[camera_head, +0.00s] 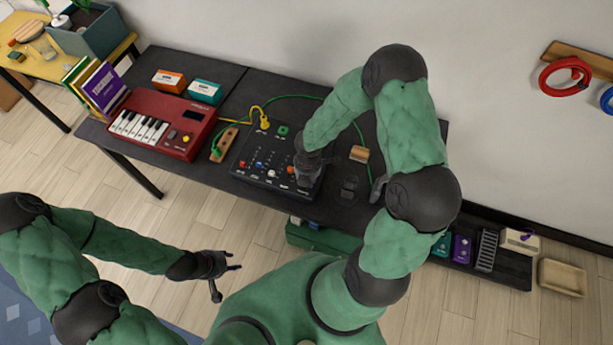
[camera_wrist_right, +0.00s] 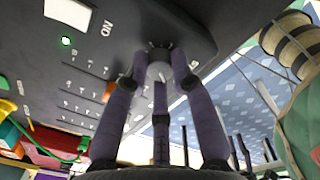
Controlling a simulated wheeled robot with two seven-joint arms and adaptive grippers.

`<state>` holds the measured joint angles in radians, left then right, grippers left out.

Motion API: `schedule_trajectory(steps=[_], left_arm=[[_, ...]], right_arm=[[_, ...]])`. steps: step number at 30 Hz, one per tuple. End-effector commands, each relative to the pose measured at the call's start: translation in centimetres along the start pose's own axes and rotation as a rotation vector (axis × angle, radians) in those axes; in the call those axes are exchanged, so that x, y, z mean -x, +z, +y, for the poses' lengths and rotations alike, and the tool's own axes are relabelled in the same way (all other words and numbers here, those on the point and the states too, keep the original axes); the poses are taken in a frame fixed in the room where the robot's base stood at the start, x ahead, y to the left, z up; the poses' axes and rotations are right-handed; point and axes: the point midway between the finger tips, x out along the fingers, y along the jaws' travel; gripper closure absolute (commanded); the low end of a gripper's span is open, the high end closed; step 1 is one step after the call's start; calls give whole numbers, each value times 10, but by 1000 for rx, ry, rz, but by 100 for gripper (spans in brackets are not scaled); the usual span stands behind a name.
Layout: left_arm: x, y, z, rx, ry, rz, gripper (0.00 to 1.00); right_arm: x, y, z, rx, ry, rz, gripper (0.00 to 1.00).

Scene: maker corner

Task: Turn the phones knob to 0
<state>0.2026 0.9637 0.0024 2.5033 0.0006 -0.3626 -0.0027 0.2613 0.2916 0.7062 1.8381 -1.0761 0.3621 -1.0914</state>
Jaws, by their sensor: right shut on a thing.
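A dark mixer box (camera_head: 245,155) with several small coloured knobs lies on the black table. My right gripper (camera_head: 308,180) is over the mixer's right part and hides much of it. In the right wrist view, the fingers of my right gripper (camera_wrist_right: 160,72) close around a pale round knob (camera_wrist_right: 160,52) on the mixer panel (camera_wrist_right: 60,85). The knob's label and pointer cannot be read. A green light (camera_wrist_right: 67,41) and the word "ON" show on the panel. My left gripper (camera_head: 222,270) is open and empty, over the floor, away from the table.
A red keyboard (camera_head: 190,135) stands left of the mixer, with an orange box (camera_head: 168,81) and a teal box (camera_head: 205,91) behind it. Yellow and green cables (camera_head: 237,121) run behind the mixer. A small wooden block (camera_head: 359,154) lies to the right. Pedals (camera_head: 461,248) sit on a low shelf.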

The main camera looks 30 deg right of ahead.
Motion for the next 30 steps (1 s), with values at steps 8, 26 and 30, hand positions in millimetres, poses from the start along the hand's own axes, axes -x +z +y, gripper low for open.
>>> schedule_trajectory(steps=[8, 26, 30], left_arm=[[9, 0, 3, 0, 0, 0, 60], [10, 0, 4, 0, 0, 0, 60], [10, 0, 4, 0, 0, 0, 60]], right_arm=[[0, 0, -1, 112, -4, 5, 100], [-1, 0, -1, 144, -3, 6, 72], [-1, 0, -1, 143, -2, 5, 51]])
